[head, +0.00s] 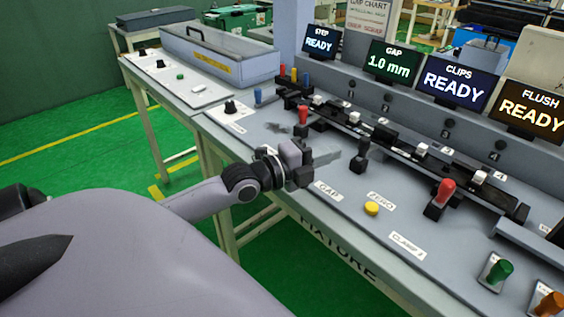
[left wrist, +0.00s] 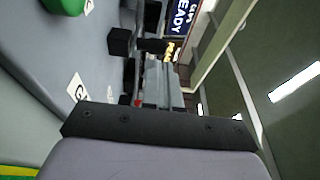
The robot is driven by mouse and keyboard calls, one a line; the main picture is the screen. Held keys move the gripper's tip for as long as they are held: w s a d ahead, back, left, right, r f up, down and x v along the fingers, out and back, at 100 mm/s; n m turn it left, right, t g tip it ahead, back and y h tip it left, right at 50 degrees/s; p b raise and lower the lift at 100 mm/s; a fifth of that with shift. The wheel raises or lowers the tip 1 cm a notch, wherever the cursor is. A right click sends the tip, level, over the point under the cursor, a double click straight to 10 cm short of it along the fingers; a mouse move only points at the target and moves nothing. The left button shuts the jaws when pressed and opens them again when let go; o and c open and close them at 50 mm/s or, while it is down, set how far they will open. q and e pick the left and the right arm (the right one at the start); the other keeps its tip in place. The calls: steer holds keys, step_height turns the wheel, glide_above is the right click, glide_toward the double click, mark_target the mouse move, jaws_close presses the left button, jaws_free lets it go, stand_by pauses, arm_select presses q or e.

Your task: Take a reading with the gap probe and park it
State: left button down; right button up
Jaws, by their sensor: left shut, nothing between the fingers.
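My left gripper (head: 322,159) is shut and empty above the bench, over the area of the GAP label (head: 328,191). The GAP screen (head: 392,62) reads 1.0 mm. A yellow round button (head: 372,208) sits by the ZERO label (head: 381,200). My right gripper is not in view.
A long black rail (head: 400,150) with several white clips runs behind. A red-handled clamp (head: 442,195) and a green knob (head: 499,270) stand at the right. The STEP (head: 319,42), CLIPS (head: 455,80) and FLUSH (head: 537,108) screens read READY. A grey tray (head: 225,62) stands back left.

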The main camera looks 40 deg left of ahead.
arm_select(q)
steer(key=shift+v, duration=1.05)
steer(key=v, duration=0.6)
steer(key=shift+s, duration=0.2)
